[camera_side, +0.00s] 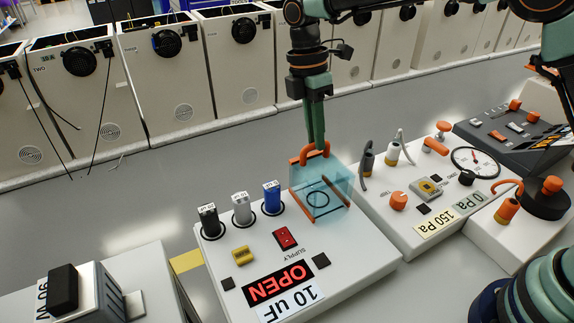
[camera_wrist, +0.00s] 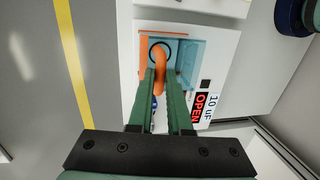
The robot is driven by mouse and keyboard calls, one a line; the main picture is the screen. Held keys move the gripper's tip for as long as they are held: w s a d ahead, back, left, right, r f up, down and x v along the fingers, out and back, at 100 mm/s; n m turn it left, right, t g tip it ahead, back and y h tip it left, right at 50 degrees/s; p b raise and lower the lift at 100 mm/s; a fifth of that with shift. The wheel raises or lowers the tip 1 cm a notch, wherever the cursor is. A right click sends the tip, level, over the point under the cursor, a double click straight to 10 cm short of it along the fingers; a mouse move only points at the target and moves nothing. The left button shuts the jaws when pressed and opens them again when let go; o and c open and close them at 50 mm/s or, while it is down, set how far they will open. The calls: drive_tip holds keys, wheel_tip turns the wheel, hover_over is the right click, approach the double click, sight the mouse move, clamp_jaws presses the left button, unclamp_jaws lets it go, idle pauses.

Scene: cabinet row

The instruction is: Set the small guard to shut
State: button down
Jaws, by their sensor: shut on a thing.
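The small guard (camera_side: 335,190) is a clear blue box-like cover with an orange edge, over a black ring on the white panel (camera_side: 345,247). Its orange loop handle (camera_side: 297,160) stands at the guard's far edge. My gripper (camera_side: 317,145) points down from above and is shut on this handle. In the wrist view the fingers (camera_wrist: 160,95) meet on the orange handle (camera_wrist: 159,55), with the blue guard (camera_wrist: 195,55) beside it. A display (camera_side: 279,286) reads OPEN. I cannot tell whether the guard's edge touches the panel.
A panel with a gauge (camera_side: 475,161) and orange knobs stands to the right. Grey floor lies behind, before the cabinet row (camera_side: 160,70).

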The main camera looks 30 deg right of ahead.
drive_tip(key=shift+w+r, duration=0.1)
drive_tip(key=shift+w, duration=0.4)
drive_tip(key=c, duration=0.8)
unclamp_jaws()
drive_tip(key=shift+c, duration=0.2)
drive_tip(key=shift+s, duration=0.1)
wheel_tip(320, 180, up, 12)
drive_tip(key=w, duration=0.2)
drive_tip(key=shift+a, duration=0.4)
drive_tip(key=shift+d, duration=0.1)
